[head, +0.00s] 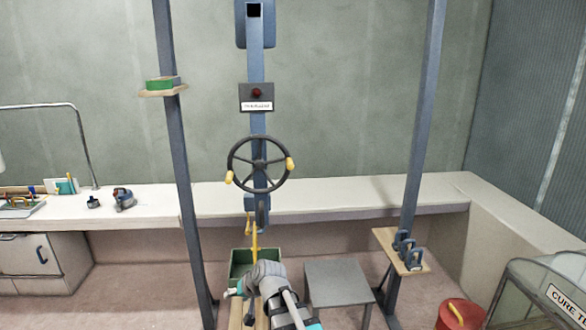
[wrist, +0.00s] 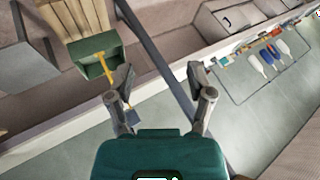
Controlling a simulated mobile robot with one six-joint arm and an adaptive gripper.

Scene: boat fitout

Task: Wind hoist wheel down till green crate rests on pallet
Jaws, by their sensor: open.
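The hoist wheel (head: 260,163), dark with three or fewer visible yellow knobs, is on the blue column in the head view. Below it, the green crate (head: 240,257) hangs by a yellow strap (head: 254,240); the crate also shows in the wrist view (wrist: 92,67). The slatted wooden pallet (wrist: 72,18) shows beside the crate in the wrist view and partly below it in the head view (head: 235,318). I cannot tell whether they touch. My gripper (wrist: 162,80) is open and empty, apart from wheel and crate. My arm hides part of the crate and pallet.
A grey table (head: 337,283) stands right of the crate. Blue posts rise left (head: 183,180) and right (head: 420,130). The right one carries a wooden shelf (head: 388,245) with blue clamps. A white bench (head: 330,190) runs behind. A red bucket (head: 460,315) is at lower right.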

